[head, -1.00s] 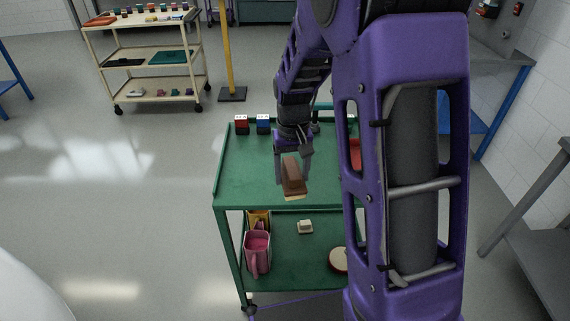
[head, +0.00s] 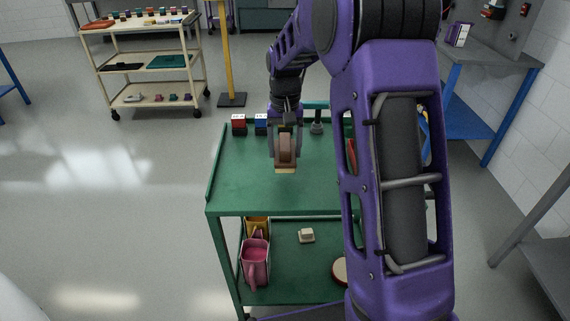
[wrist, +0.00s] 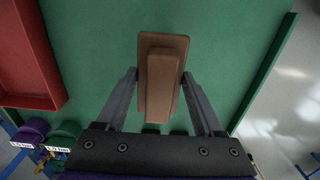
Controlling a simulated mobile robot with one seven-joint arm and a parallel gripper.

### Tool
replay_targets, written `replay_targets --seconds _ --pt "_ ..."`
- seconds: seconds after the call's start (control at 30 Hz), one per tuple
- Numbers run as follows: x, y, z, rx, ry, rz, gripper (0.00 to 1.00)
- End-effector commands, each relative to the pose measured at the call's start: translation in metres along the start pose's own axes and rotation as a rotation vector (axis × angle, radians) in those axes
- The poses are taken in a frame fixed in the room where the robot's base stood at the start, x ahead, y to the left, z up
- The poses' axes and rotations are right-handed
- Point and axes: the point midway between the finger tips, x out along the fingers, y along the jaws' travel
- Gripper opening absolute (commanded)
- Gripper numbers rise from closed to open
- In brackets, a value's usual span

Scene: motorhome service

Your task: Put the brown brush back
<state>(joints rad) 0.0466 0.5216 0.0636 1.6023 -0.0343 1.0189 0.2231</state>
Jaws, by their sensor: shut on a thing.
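The brown brush (head: 286,150) is held in my gripper (head: 285,158) above the top shelf of the green cart (head: 235,192). Its pale bristles point down in the head view. In the wrist view the brush (wrist: 162,75) lies lengthwise between the two fingers of my gripper (wrist: 161,80), with its brown back and raised handle facing the camera. I cannot tell for sure whether the bristles touch the shelf.
A red and a blue box (head: 261,124) stand at the cart's back left. A red tray (wrist: 25,60) lies on the cart. The lower shelf holds a pink jug (head: 255,262) and a pale block (head: 306,236). A cream cart (head: 150,78) stands far left. The cart top's front left is clear.

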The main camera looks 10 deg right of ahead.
Motion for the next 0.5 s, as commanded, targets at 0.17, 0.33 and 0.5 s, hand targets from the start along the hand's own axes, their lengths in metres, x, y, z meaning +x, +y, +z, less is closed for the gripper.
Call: replay_targets --seconds 0.17,0.33,0.5 --pt "0.029 0.0 0.001 0.0 -0.004 0.0 0.25" --pt "0.046 0.0 0.0 0.0 -0.001 0.0 0.25" --pt "0.046 0.0 0.0 0.0 0.0 0.0 0.25"
